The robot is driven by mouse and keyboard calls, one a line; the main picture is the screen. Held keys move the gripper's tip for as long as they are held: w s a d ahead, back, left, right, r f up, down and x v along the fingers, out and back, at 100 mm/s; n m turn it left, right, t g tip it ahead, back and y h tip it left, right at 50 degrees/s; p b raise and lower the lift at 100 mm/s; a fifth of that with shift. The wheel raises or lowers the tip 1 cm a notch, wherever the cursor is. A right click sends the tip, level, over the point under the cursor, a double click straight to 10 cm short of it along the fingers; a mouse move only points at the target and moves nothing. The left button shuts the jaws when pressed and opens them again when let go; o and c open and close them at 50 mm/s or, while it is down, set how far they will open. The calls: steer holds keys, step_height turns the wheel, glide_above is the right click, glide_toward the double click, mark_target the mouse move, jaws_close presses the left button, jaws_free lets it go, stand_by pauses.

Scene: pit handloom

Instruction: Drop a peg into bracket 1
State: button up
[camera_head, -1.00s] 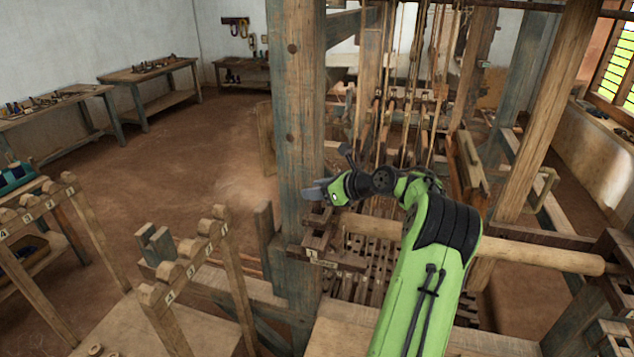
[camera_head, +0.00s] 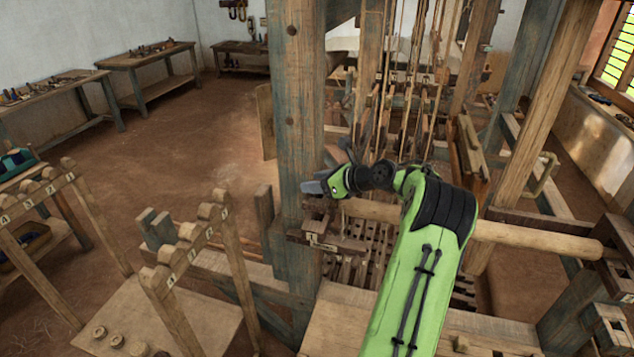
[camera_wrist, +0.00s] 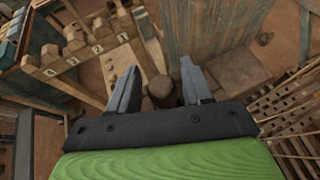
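My gripper (camera_head: 308,187) is at the left end of my green arm, in front of the thick blue-grey loom post. In the wrist view its two grey fingers (camera_wrist: 160,90) stand apart. A brown wooden piece (camera_wrist: 160,94) shows in the gap without touching either finger; I cannot tell whether it is a peg. A dark wooden bracket (camera_head: 325,238) with a small pale label is on the loom, below my gripper. A wooden rack (camera_head: 190,250) with rounded tops and number labels stands lower left. Several round wooden pieces (camera_head: 117,341), possibly peg ends, are on the board at its foot.
A second numbered rack (camera_head: 40,195) stands at the far left. The loom post (camera_head: 296,100) and the round cloth beam (camera_head: 520,239) are close to my arm. Workbenches (camera_head: 150,60) line the back wall. Bare floor (camera_head: 180,130) lies between.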

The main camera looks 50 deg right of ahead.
steer(key=shift+o, duration=1.2)
steer(key=v, duration=1.5)
steer(key=shift+s, duration=0.35)
